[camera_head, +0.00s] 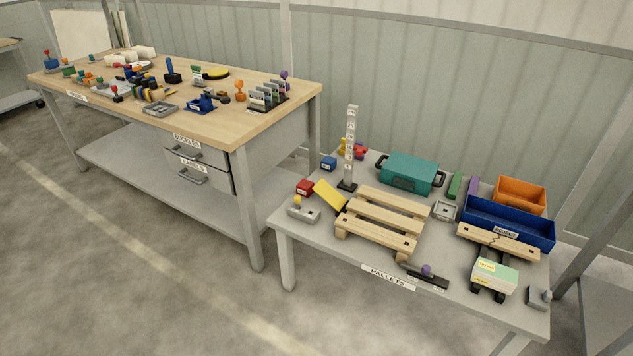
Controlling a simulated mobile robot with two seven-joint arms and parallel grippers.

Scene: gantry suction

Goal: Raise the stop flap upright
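A yellow flat plate (330,195), which looks like the stop flap, is on the grey low table at the left end of the wooden pallet. It leans at a slant and is not upright. Its hinge is too small to make out. A small grey block with a yellow knob (302,213) sits just in front of it to the left, and a red block (304,188) is beside it to the left. Neither of my grippers is in view.
The wooden pallet (383,222) lies right of the plate. A white numbered post (351,147) stands behind it. A teal case (410,173) and a blue bin (508,226) are farther right. A cluttered workbench (230,122) stands at the left.

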